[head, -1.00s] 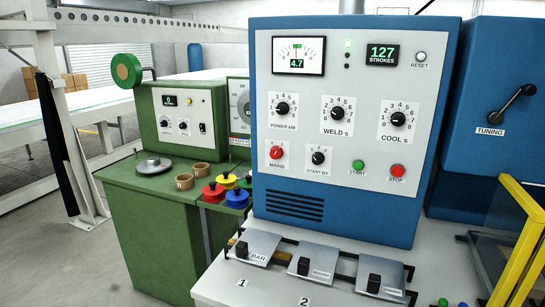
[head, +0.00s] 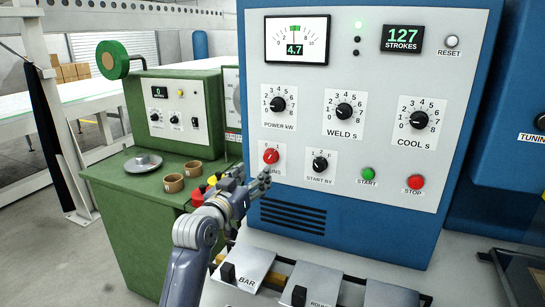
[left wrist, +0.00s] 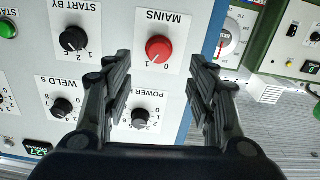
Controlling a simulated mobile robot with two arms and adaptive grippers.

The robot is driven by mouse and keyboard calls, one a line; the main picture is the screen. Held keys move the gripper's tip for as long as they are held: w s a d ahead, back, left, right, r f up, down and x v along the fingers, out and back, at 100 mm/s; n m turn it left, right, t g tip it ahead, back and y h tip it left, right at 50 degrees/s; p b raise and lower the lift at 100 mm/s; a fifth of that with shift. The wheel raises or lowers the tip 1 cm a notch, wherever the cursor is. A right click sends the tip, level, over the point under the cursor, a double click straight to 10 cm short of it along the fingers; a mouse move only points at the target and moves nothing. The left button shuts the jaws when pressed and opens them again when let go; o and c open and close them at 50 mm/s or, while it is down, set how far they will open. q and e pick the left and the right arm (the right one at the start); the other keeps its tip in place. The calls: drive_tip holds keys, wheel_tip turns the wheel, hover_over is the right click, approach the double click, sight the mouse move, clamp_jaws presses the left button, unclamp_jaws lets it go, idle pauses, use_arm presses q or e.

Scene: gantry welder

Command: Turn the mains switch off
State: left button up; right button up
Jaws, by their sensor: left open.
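The mains switch (head: 271,155) is a red round knob on a white plate, low on the left of the welder's pale front panel. In the left wrist view the knob (left wrist: 159,48) shows upside down, and its white mark appears to point towards the 1. My left gripper (head: 262,180) is in front of the panel, just below the knob in the head view, covering part of the MAINS label. In the left wrist view its open fingers (left wrist: 160,62) stand either side of the knob's line, apart from it and empty. My right gripper is not in view.
The START BY knob (head: 320,164) is right of the switch and the POWER knob (head: 277,104) above it. Green START (head: 368,173) and red STOP (head: 415,182) buttons are further right. A green bench (head: 130,205) with small containers stands left. Metal plates (head: 243,268) lie below.

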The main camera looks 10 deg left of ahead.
sight(268, 158)
use_arm(q)
drive_tip(key=w, duration=0.3)
drive_tip(key=w+d+p, duration=0.1)
drive_tip(key=w, duration=0.1)
drive_tip(key=w+p, duration=0.1)
drive_tip(key=w, duration=0.2)
drive_tip(key=shift+w+d+r, duration=0.35)
drive_tip(key=shift+d, duration=0.05)
drive_tip(key=shift+w, duration=0.2)
drive_tip(key=shift+w+f+p, duration=0.1)
drive_tip(key=shift+w+p, duration=0.1)
drive_tip(key=shift+p, duration=0.1)
drive_tip(key=shift+s, duration=0.1)
drive_tip(key=c, duration=1)
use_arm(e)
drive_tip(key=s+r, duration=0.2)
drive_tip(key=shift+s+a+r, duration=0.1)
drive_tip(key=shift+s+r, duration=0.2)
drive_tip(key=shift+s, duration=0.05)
